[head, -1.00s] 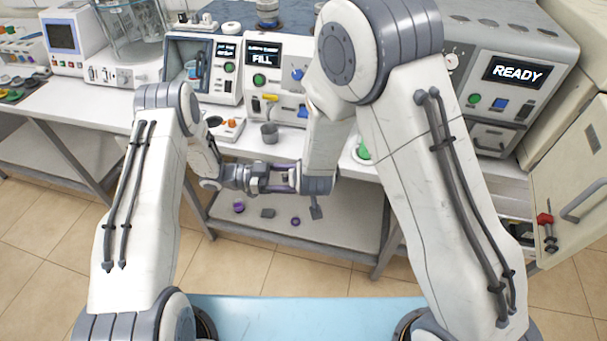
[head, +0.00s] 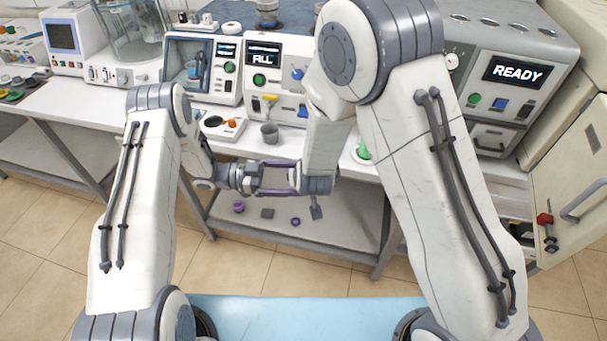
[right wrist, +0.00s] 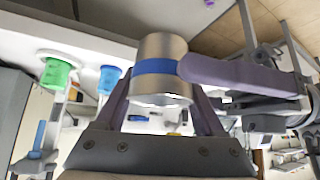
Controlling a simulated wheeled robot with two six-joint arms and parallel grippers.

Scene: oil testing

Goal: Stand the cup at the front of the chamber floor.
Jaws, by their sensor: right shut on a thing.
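The cup (right wrist: 160,72) is metallic with a blue band. In the right wrist view it sits between the fingers of my right gripper (right wrist: 160,112), which is shut on it. In the head view my right gripper (head: 305,178) faces my left gripper (head: 278,178) in front of the bench, and the cup cannot be made out between them. My left gripper's purple fingers are apart, and one overlaps the cup's side in the right wrist view; I cannot tell whether it touches. A framed chamber (head: 170,70) with a blue item inside stands at the back left.
A READY machine (head: 515,72) is at right. Small items lie on the lower shelf (head: 345,215).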

